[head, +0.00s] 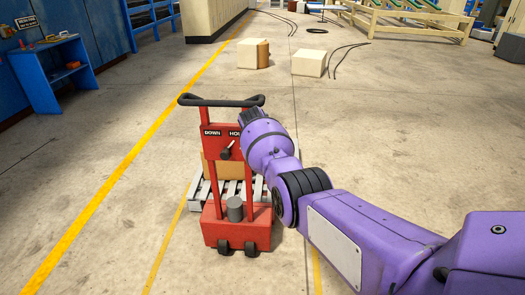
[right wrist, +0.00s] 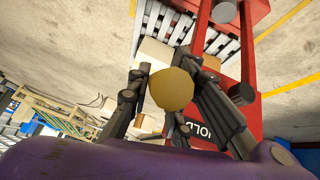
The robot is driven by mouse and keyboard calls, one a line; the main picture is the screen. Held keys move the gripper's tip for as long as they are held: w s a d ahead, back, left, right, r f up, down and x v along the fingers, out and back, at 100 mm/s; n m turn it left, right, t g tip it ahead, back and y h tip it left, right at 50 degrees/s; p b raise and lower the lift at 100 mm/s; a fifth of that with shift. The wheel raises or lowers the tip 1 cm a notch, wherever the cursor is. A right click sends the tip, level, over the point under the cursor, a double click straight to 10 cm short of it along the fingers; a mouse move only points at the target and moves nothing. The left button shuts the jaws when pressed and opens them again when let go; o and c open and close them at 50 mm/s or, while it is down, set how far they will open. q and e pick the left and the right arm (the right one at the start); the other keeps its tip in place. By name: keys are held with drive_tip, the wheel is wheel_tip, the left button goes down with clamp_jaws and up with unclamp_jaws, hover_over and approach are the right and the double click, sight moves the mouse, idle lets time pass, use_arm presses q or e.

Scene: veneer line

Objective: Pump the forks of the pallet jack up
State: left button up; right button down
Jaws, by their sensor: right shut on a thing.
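The red pallet jack (head: 236,231) stands mid-floor, with its black looped handle (head: 200,101) at the top. A red panel reads DOWN and HO..., the rest being covered by my right gripper. A short black lever (head: 226,153) sticks out below the labels; its setting is unclear. The forks are hidden under the grey pallet (head: 200,190). My left gripper is out of view.
A carton (head: 224,169) sits on the pallet behind the jack's mast. Two pale blocks (head: 247,54) (head: 309,62) stand on the floor beyond. A blue workbench (head: 50,75) is at the left. Yellow lines mark the floor; open concrete surrounds the jack.

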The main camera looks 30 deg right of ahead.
drive_tip(key=c, duration=1.7)
unclamp_jaws()
drive_tip(key=shift+d+r, duration=0.25)
drive_tip(key=shift+d, duration=0.1)
drive_tip(key=shift+c, duration=0.2)
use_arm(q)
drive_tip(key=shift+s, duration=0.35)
use_arm(e)
drive_tip(key=shift+o, duration=0.5)
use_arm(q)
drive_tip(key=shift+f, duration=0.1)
use_arm(e)
drive_tip(key=shift+a+f, duration=0.1)
drive_tip(key=shift+a, duration=0.05)
drive_tip(key=shift+s+a+r, duration=0.25)
drive_tip(key=shift+r, duration=0.25)
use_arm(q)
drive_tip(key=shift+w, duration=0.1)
use_arm(e)
drive_tip(key=v, duration=1)
drive_tip(key=shift+s+a+r, duration=0.1)
drive_tip(key=shift+s+r, duration=0.1)
drive_tip(key=shift+r, duration=0.1)
drive_tip(key=shift+w, duration=0.1)
